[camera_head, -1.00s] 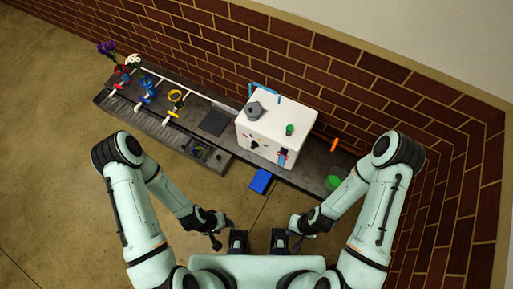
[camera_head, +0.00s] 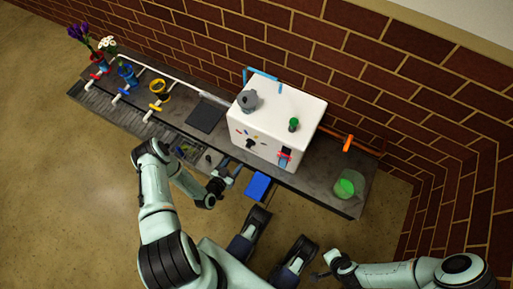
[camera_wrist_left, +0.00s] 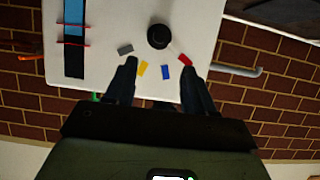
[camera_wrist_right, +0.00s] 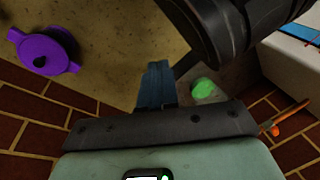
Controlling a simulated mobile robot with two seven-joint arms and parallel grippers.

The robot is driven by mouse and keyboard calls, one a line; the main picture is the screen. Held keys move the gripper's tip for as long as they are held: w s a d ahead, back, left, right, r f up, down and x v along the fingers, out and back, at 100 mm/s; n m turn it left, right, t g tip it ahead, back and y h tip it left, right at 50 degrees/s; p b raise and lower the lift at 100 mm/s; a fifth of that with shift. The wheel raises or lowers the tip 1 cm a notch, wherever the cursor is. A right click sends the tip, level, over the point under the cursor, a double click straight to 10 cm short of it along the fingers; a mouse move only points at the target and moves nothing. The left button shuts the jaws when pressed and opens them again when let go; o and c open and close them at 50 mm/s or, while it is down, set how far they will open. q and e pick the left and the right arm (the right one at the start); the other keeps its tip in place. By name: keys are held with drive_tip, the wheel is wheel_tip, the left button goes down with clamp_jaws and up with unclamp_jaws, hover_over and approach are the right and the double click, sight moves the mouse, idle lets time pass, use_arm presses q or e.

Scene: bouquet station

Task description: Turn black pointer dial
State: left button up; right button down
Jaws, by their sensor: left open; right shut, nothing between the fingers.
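The black pointer dial (camera_head: 249,143) is on the front face of the white box (camera_head: 289,107). My left gripper (camera_head: 226,178) is in front of the box, below and left of the dial. Its open fingers (camera_wrist_left: 158,75) point toward the panel, apart from the dial, with nothing between them. My right gripper (camera_head: 325,264) is low at the right, far from the dial; its fingers (camera_wrist_right: 156,85) are shut and empty.
A blue block-like part (camera_head: 258,187) juts out below the box, close to my left gripper. A green container (camera_head: 347,187) stands at the counter's right end. Pipes with coloured valves (camera_head: 155,108) run at the left.

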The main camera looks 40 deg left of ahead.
sight(248, 147)
use_arm(q)
drive_tip(key=b+x, duration=0.4)
drive_tip(key=x, duration=0.8)
drive_tip(key=shift+w+a+f+b, duration=0.15)
drive_tip(key=shift+w+f+b, duration=0.05)
drive_tip(key=shift+w+b, duration=0.15)
drive_tip(key=shift+s, duration=0.1)
use_arm(e)
drive_tip(key=s+d+f+g, duration=0.1)
drive_tip(key=s+f+g, duration=0.2)
drive_tip(key=s+f, duration=0.3)
drive_tip(key=s, duration=0.3)
drive_tip(key=shift+s+m, duration=0.3)
drive_tip(key=shift+s, duration=0.05)
drive_tip(key=shift+d, duration=0.1)
use_arm(q)
clamp_jaws()
